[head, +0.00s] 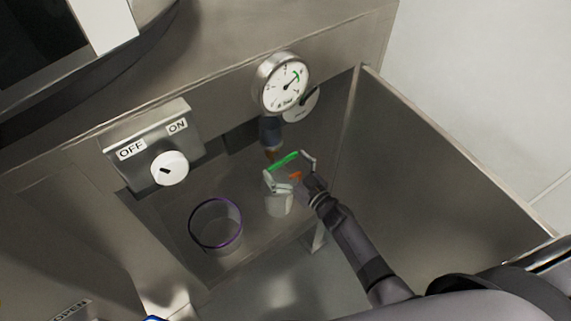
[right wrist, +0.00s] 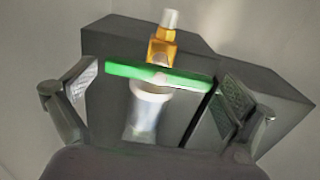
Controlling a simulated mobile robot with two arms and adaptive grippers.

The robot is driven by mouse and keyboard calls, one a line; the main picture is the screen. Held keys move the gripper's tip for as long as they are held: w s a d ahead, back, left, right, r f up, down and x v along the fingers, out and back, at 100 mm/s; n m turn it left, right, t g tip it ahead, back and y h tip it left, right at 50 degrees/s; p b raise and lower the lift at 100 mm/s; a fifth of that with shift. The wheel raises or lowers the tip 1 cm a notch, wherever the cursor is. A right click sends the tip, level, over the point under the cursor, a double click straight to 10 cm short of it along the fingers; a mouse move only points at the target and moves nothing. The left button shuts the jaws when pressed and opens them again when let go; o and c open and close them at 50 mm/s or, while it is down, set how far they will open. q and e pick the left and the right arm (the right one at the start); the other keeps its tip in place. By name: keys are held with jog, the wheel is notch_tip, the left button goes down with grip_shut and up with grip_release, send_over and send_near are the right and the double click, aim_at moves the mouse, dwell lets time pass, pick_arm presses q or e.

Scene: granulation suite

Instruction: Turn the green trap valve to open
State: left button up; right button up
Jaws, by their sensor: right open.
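The green trap valve handle (head: 284,161) is a slim green bar below the gauge, on a short brass and grey fitting. In the right wrist view the green handle (right wrist: 150,77) lies crosswise, slightly tilted, in front of an orange-brown fitting (right wrist: 163,48) and above a pale cylinder (right wrist: 150,108). My right gripper (head: 290,170) is open, with its fingers on either side of the handle. In the right wrist view the right gripper's pads (right wrist: 158,92) stand near the handle's two ends; whether they touch it I cannot tell. My left gripper is not in view.
A round pressure gauge (head: 284,84) sits above the valve. A switch box with OFF and ON labels and a white knob (head: 169,168) is to the left. A purple-rimmed cup (head: 215,224) stands lower left. A steel side panel (head: 440,165) bounds the right.

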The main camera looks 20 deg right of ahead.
jog(key=c, duration=0.9)
jog(key=shift+o, duration=0.2)
jog(key=shift+n, duration=0.4)
jog(key=n+b, duration=0.1)
jog(key=n, duration=0.2)
jog(key=shift+f+n, duration=0.15)
jog(key=shift+n, duration=0.25)
jog(key=n+b, duration=0.2)
jog(key=n, duration=0.2)
jog(key=shift+n, duration=0.3)
jog(key=n+b, duration=0.4)
jog(key=n, duration=0.4)
jog(key=shift+s+a+n, duration=0.1)
jog(key=shift+n, duration=0.2)
jog(key=o, duration=0.9)
jog(key=shift+c, duration=0.2)
